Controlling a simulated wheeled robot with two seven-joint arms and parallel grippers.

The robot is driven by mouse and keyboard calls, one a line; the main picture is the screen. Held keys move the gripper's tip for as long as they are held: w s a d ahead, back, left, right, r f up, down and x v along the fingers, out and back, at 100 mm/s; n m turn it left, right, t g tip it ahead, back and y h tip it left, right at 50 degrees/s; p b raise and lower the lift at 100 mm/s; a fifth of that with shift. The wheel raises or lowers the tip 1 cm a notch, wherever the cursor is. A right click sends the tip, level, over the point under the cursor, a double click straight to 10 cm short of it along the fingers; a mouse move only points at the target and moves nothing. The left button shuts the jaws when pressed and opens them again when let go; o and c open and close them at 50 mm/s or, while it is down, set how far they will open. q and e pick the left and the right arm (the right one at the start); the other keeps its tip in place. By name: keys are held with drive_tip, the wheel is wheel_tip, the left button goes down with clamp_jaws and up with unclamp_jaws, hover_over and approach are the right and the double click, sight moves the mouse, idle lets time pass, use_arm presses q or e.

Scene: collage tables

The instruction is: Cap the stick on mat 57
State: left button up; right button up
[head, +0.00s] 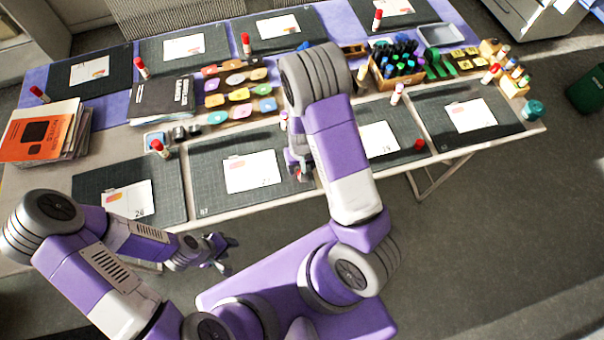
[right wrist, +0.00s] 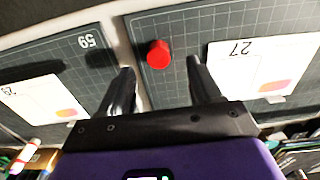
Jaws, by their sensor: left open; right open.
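Mat 57 (head: 207,165) is the dark cutting mat at the front middle of the table, with a white card (head: 250,172) on it. In the right wrist view, a loose red cap (right wrist: 158,54) lies on this mat (right wrist: 185,25), left of card 27 (right wrist: 262,68). My right gripper (head: 299,172) is over the mat's right edge, partly hidden by its arm. Its open fingers (right wrist: 160,85) straddle the cap's position in the wrist view, holding nothing. A pale stick (head: 283,121) stands at the mat's back right, partly hidden by my arm. My left gripper (head: 218,254) is open and empty before the table.
Mat 59 (right wrist: 75,65) adjoins on the right, with a stick (head: 397,94) and a loose red cap (head: 419,144). A red-capped stick (head: 160,148) stands left of mat 57.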

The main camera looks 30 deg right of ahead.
wheel_tip(320, 180, down, 5)
drive_tip(key=shift+d+f+b, duration=0.15)
drive_tip(key=shift+b, duration=0.25)
drive_tip(key=shift+c, duration=0.3)
drive_tip(key=c, duration=1)
